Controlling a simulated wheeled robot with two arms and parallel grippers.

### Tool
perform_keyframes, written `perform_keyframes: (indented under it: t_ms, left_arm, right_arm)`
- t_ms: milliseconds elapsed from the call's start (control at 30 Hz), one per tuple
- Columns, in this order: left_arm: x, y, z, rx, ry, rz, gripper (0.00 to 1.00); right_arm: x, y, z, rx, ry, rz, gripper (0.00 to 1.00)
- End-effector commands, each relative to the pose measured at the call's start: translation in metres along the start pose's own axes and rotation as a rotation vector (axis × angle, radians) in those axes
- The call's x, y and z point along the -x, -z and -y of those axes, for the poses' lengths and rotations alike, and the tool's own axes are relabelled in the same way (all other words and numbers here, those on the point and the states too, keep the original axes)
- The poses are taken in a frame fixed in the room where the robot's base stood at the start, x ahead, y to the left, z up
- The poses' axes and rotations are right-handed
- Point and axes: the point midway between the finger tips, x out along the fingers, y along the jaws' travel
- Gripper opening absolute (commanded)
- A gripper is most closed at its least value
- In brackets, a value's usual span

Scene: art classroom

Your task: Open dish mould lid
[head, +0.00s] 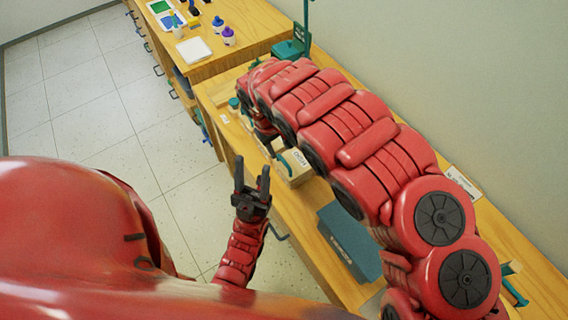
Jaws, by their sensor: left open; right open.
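A cream block-like box (295,172) with dark lettering on top and a teal part on its left side stands on the wooden bench. It looks like the dish mould, and its lid appears closed. My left gripper (252,172) is open and empty, fingers pointing up in the picture, off the bench's front edge and left of the box. My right arm reaches along the bench above and right of the box. My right gripper (266,135) is mostly hidden by its own arm; its dark parts show just beyond the box, and contact cannot be told.
A teal case (350,243) lies on the bench nearer me. A teal clamp-like tool (291,48) stands at the far end. Another wooden bench (250,35) beyond holds paint bottles (228,36) and a white pad (194,50). Tiled floor (100,110) at left is clear.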

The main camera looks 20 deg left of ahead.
Motion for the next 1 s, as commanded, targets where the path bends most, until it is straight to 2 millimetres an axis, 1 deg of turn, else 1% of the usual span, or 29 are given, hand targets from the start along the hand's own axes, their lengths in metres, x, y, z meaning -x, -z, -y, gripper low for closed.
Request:
perform_keyframes:
  t_ms: [33,100,300,433,700,1000]
  left_arm:
    - [-0.009,0.002,0.001,0.0,0.0,-0.003,0.5]
    - [-0.012,0.002,0.001,0.0,0.0,-0.003,0.5]
    - [-0.021,0.004,0.001,0.0,0.0,-0.003,0.5]
    - [-0.024,0.004,0.001,0.0,0.0,-0.003,0.5]
    - [-0.026,0.005,0.001,0.0,0.0,-0.003,0.5]
    - [-0.026,0.005,0.001,0.0,0.0,-0.003,0.5]
  right_arm:
    - [-0.006,-0.002,0.0,-0.001,0.005,0.005,0.45]
    - [-0.018,-0.002,0.0,0.0,0.004,0.004,0.45]
    - [-0.046,-0.002,0.0,-0.002,0.003,0.003,0.45]
    - [-0.061,-0.001,0.001,-0.001,0.005,0.003,0.45]
    - [-0.075,-0.002,0.0,-0.001,0.001,0.004,0.45]
    - [-0.076,-0.001,-0.001,-0.002,0.0,0.002,0.45]
